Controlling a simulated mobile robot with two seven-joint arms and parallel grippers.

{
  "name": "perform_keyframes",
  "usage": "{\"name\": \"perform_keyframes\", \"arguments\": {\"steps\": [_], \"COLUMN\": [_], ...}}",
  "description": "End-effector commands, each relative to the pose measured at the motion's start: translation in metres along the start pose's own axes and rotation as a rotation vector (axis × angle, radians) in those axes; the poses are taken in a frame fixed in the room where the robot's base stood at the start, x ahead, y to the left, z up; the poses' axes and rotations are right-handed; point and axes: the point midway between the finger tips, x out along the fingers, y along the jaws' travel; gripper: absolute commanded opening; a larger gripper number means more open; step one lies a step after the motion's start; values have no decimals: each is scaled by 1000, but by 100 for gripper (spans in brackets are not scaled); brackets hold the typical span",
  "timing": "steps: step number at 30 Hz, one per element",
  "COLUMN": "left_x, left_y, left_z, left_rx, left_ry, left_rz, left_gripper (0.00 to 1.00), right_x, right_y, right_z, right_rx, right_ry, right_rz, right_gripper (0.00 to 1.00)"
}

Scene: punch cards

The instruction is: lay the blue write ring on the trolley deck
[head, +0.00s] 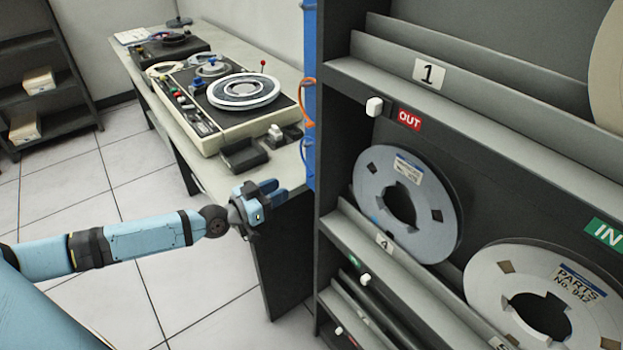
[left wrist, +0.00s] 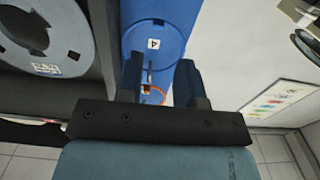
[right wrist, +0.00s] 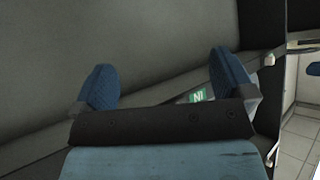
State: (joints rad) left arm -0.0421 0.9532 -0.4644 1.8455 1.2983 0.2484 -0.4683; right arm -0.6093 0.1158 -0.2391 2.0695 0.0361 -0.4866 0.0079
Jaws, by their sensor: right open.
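My left gripper (head: 270,199) is in front of the desk's near end, below the blue panel (head: 309,60). In the left wrist view its fingers (left wrist: 160,85) stand partly apart, with nothing clearly held. My right gripper (right wrist: 165,85) is open and empty in front of a dark grey surface. No trolley deck is recognisable.
The rack with tape reels (head: 440,215) fills the right side, with a red OUT tag (head: 410,119) and a green IN tag (head: 606,233). A desk (head: 292,160) bears a tape machine (head: 215,105) and a small black tray (head: 243,156). Tiled floor (head: 140,245) is open at left.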

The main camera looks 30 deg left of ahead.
Motion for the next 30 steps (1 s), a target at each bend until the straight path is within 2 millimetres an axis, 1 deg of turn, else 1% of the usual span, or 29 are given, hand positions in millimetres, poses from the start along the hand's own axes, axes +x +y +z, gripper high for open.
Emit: {"name": "perform_keyframes", "arguments": {"steps": [5, 12, 18, 24, 30], "left_x": [21, 50, 70, 82, 85], "left_y": [0, 1, 1, 1, 1], "left_z": [0, 0, -1, 0, 0], "left_rx": [-1, -3, -1, -1, -1], "left_ry": [3, 3, 1, 0, 0], "left_rz": [0, 1, 1, 1, 2], "left_gripper": [34, 34, 34, 34, 34], "right_x": [0, 3, 1, 1, 2], "right_y": [0, 3, 5, 5, 4], "right_z": [7, 5, 0, 0, -1], "right_rx": [-2, -15, -16, -14, -9], "right_ry": [-7, 1, 4, 4, 4], "right_rz": [0, 2, 4, 4, 4], "right_gripper": [100, 100, 100, 100, 100]}}
